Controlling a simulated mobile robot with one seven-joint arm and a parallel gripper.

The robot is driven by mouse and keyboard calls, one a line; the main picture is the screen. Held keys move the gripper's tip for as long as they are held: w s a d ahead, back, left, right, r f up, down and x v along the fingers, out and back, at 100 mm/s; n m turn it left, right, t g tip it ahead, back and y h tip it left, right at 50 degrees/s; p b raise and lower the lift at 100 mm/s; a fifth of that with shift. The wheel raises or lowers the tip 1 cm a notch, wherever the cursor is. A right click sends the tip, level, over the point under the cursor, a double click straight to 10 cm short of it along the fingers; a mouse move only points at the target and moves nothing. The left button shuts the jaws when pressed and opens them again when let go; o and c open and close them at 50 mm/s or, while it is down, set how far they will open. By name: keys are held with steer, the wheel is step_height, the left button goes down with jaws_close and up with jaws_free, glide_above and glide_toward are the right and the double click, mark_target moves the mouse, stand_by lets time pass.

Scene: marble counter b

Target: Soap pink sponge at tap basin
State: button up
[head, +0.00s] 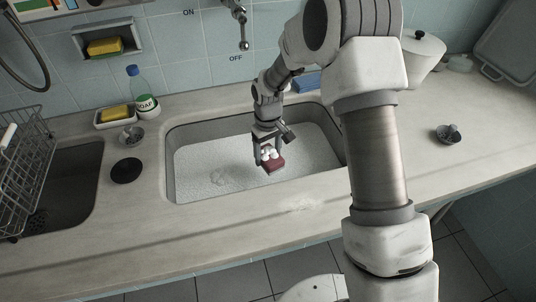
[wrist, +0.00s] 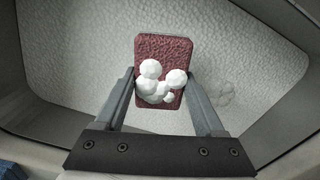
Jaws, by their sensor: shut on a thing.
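My gripper (head: 267,146) is over the basin (head: 188,194), shut on the pink sponge (head: 275,166), which looks dark red-pink. In the wrist view the sponge (wrist: 163,48) sits between the two fingers, with several white foam blobs (wrist: 155,82) on its face. The basin holds a pale, speckled surface, like suds or water; I cannot tell which. The tap lever (head: 243,38) hangs from the tiled wall between the ON and OFF marks, pointing down near OFF.
A yellow sponge lies in a white dish (head: 101,123), another (head: 105,46) in the wall niche. A dark round stopper (head: 127,171) lies left of the basin, beside a second sink with a wire rack (head: 22,180).

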steer(key=shift+r+p, duration=2.5)
steer(key=shift+r, duration=1.5)
step_height(320, 180, up, 5)
steer(key=p, duration=0.3)
